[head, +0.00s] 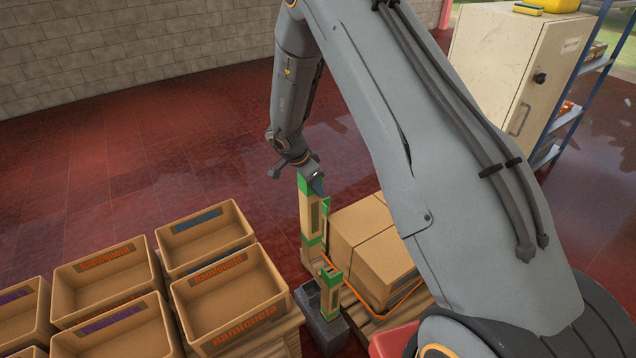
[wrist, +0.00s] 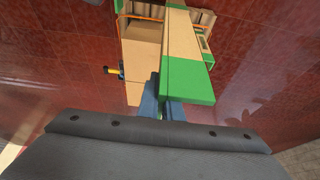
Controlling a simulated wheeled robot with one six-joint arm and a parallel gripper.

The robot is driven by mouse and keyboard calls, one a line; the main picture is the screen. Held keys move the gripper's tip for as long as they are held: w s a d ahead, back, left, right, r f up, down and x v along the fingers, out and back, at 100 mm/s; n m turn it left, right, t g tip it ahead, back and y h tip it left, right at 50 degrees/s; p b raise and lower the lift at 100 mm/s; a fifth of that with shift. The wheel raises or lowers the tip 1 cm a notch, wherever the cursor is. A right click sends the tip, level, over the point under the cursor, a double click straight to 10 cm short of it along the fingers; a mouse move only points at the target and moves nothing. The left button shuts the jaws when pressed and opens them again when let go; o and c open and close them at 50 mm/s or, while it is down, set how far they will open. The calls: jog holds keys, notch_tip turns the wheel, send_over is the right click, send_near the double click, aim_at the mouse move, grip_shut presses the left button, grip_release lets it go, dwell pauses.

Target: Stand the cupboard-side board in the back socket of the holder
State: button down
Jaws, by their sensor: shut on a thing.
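My gripper (head: 314,178) is shut on the upper end of a pale wooden board with green ends (head: 309,212), which stands roughly upright. In the wrist view the blue fingers (wrist: 158,95) are against this board (wrist: 180,42), beside its green end. The dark grey holder (head: 308,298) is on the floor below. A second pale board with green bands (head: 331,300) stands at the holder, nearer the camera. The held board's lower end is partly hidden behind it, so I cannot tell whether it is in the back socket.
Cardboard boxes (head: 368,245) on a pallet, with an orange strap, stand close right of the boards. Several open crates (head: 205,237) fill the left foreground. A pale cupboard (head: 500,60) and a blue shelf rack (head: 590,75) are at the back right. The red floor behind is clear.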

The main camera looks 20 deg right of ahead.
jog(key=b, duration=0.1)
send_over(317, 251)
jog(key=shift+w+d+f, duration=0.1)
jog(key=shift+f, duration=1.2)
jog(key=shift+w+f, duration=0.1)
jog(key=shift+f, duration=1.15)
notch_tip(317, 251, down, 20)
jog(key=b, duration=1.6)
jog(key=shift+r, duration=0.15)
jog(key=shift+f+b, duration=1.6)
jog(key=shift+f, duration=1.75)
jog(key=shift+f+b, duration=0.3)
jog(key=shift+f, duration=0.3)
jog(key=c, duration=1.9)
grip_release()
jog(key=shift+o, duration=0.2)
